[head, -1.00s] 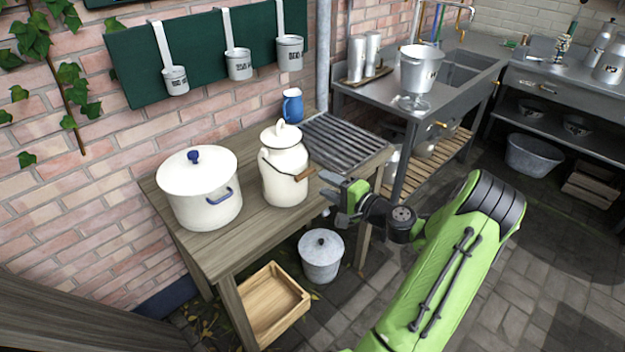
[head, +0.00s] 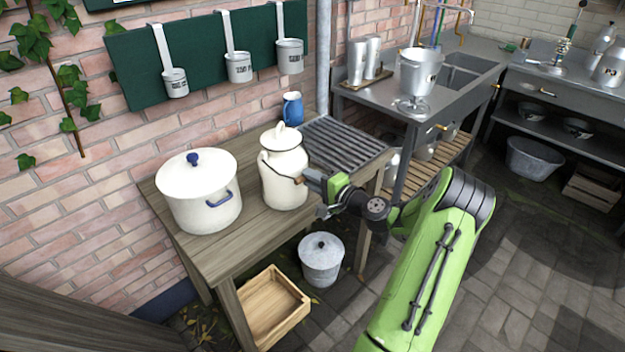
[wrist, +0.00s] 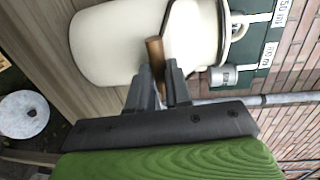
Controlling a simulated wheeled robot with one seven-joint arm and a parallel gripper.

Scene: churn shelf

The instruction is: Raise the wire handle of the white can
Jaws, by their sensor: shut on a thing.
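The white can (head: 284,178) stands upright on the wooden table, its lid on top. It fills the upper part of the wrist view (wrist: 105,45). Its wire handle (head: 280,172) hangs low across the front of the can, with a wooden grip (wrist: 154,50) at its middle. My gripper (head: 308,179) is at the right front side of the can, at the height of the handle. In the wrist view its fingers (wrist: 162,84) are shut on the wooden grip. The fingers hide part of the grip and wire.
A white pot (head: 199,195) with a blue knob stands left of the can. Ladles (head: 239,66) hang on the green board above. A lidded grey bucket (head: 321,262) stands below.

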